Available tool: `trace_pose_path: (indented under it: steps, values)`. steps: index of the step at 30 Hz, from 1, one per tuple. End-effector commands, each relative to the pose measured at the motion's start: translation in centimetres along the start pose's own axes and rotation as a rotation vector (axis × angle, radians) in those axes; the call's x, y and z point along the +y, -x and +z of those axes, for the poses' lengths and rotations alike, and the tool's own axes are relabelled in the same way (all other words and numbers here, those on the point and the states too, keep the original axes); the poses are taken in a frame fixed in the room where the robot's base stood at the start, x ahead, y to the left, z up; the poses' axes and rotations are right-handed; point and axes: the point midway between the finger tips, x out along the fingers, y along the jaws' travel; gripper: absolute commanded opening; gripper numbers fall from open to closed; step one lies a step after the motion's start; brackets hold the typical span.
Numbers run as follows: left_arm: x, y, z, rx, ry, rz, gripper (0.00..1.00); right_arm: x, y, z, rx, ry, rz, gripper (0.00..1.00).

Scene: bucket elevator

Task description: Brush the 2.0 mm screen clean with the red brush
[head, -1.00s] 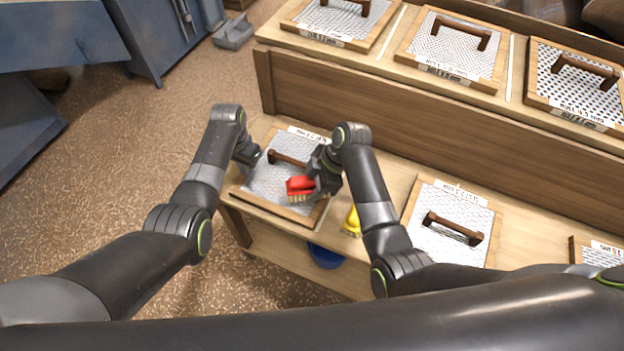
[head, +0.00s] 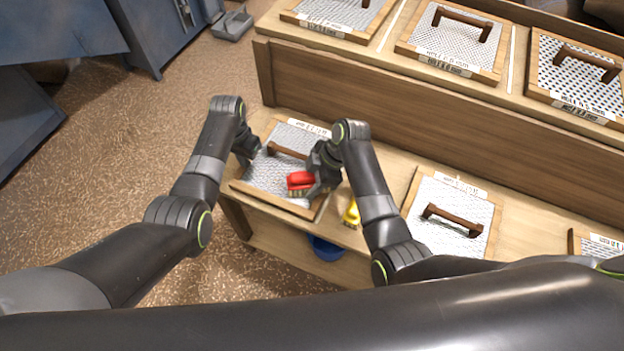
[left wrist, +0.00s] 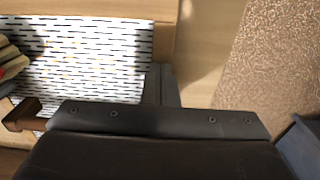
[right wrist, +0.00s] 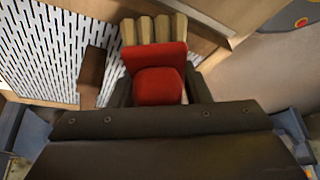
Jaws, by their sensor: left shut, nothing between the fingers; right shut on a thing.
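A wood-framed screen with slotted mesh (head: 262,180) and a brown handle (head: 286,150) lies on the lower bench at left; its label is too small to read. In the left wrist view, yellow specks show in its mesh (left wrist: 95,60). My right gripper (head: 314,184) is shut on the red brush (head: 299,180). The brush is over the screen's near right part, bristles toward the mesh; I cannot tell whether they touch. The brush fills the middle of the right wrist view (right wrist: 158,75). My left gripper (head: 252,160) is shut and empty at the screen's left edge.
A yellow object (head: 351,213) lies just right of the screen. Another handled screen (head: 452,215) lies further right, and several stand on the upper shelf (head: 455,45). A blue container (head: 326,248) sits below the bench. Open floor lies to the left.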

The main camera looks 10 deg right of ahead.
Motion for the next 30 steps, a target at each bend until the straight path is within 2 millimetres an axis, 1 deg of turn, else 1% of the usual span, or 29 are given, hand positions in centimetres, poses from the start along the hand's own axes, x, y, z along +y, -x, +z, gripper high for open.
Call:
trace_pose_path:
  steps: [15,17,24,30]
  values:
    - [0.0,-0.2,0.2,-0.005,0.001,0.002,0.0,0.1,-0.8,0.3,0.0,0.001,0.001,0.07]
    - [0.0,-0.2,0.2,-0.005,0.001,0.002,0.0,0.2,-0.8,0.1,0.001,0.001,0.001,0.07]
    - [0.0,-0.2,0.2,-0.004,0.001,0.002,0.0,1.3,-1.5,-1.5,0.002,0.002,0.0,0.07]
    - [0.0,-0.2,0.2,-0.004,0.001,0.001,0.0,1.8,-1.8,-2.3,0.001,0.002,0.0,0.07]
